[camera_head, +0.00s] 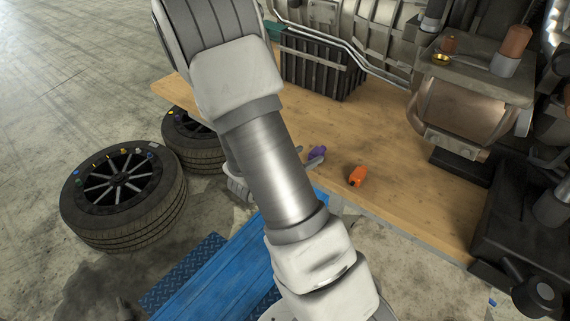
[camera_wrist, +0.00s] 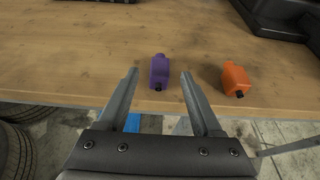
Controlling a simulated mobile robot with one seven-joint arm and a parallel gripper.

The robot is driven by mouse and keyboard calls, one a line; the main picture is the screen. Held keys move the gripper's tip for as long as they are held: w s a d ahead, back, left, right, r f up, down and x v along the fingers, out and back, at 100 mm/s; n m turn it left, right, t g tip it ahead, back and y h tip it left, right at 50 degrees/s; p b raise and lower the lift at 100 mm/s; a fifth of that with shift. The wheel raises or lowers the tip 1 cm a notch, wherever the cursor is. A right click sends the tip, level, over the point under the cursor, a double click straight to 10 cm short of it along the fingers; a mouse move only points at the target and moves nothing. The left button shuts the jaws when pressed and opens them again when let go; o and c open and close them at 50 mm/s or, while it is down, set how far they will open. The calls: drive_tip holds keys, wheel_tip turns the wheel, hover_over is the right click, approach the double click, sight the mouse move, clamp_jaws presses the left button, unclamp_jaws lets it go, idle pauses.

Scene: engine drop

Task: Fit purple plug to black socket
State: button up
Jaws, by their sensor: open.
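The purple plug (camera_wrist: 159,70) lies on the wooden bench near its front edge, its small black tip toward me. It also shows in the head view (camera_head: 317,152) beside my arm. My gripper (camera_wrist: 160,74) is open and empty, one finger on each side of the plug in the wrist view. I cannot tell whether the fingertips are level with the plug or above it. In the head view my arm hides most of the gripper; one grey finger shows by the plug. I cannot make out for sure which dark part is the black socket.
An orange plug (camera_head: 357,176) lies to the right of the purple one. A black ribbed box (camera_head: 322,72) and engine parts (camera_head: 468,100) stand on the bench (camera_head: 400,165). Tyres (camera_head: 125,200) and a blue platform (camera_head: 215,285) are on the floor at left and in front.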

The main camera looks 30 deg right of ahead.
drive_tip(key=v, duration=1)
drive_tip(key=s+r+m+g+y, duration=0.4)
drive_tip(key=s+r+m, duration=0.3)
drive_tip(key=s+m, duration=0.45)
drive_tip(key=s+a+r+m+t+y, duration=0.2)
drive_tip(key=a+r+m+t+y, duration=0.2)
drive_tip(key=a+r+m+y, duration=0.4)
drive_tip(key=a+r+m, duration=0.2)
drive_tip(key=a+m, duration=0.1)
drive_tip(key=a, duration=0.1)
drive_tip(key=shift+t, duration=0.3)
